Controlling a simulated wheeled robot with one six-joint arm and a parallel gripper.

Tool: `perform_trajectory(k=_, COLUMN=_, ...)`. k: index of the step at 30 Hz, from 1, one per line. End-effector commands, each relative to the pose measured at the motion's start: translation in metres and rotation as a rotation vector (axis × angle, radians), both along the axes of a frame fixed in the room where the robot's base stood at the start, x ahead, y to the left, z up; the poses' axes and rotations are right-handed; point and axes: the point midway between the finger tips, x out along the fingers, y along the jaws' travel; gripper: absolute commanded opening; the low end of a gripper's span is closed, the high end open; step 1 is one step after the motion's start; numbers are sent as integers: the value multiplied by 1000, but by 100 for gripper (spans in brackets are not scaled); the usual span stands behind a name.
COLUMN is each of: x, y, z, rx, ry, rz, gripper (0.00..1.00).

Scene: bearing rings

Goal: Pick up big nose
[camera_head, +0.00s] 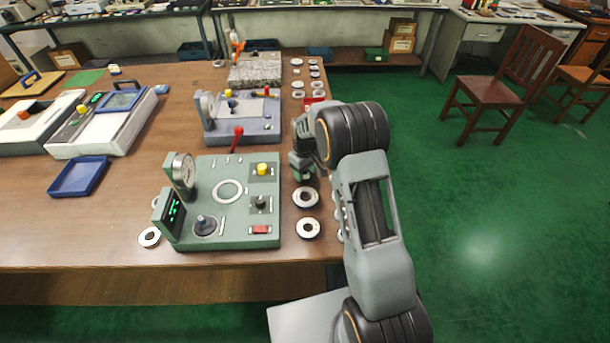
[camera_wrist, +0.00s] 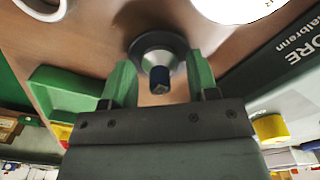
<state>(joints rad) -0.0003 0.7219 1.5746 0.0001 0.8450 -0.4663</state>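No label names the big nose. In the wrist view, a round metal flared piece with a dark blue nose-like tip (camera_wrist: 160,78) stands between the fingers, and I cannot tell for sure that it is the big nose. My gripper (camera_wrist: 160,82) has its two green fingers apart, one on each side of this piece, with visible gaps. In the head view my gripper (camera_head: 303,168) is low over the table's right edge, beside the green gauge device (camera_head: 205,165). The piece is hidden there by my gripper.
White-faced rings (camera_head: 306,198) and (camera_head: 308,228) lie near the table's right edge; another ring (camera_head: 149,237) lies left of the green device. A grey device (camera_head: 225,133) stands behind it. More rings line the far right edge. A blue tray (camera_head: 79,176) lies at left.

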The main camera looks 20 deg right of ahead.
Motion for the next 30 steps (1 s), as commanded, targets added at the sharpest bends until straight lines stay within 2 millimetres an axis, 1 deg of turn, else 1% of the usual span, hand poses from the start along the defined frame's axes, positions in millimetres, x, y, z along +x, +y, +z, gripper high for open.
perform_trajectory(k=1, x=0, y=0, z=0, rx=0, ry=0, rz=0, gripper=49)
perform_trajectory(k=2, x=0, y=0, z=0, rx=0, ry=0, rz=0, gripper=46)
perform_trajectory(k=16, x=0, y=0, z=0, rx=0, ry=0, rz=0, gripper=2)
perform_trajectory(k=25, x=1, y=0, z=3, rx=0, ry=-2, rz=0, gripper=2)
perform_trajectory(k=30, x=1, y=0, z=16, rx=0, ry=-4, rz=0, gripper=2)
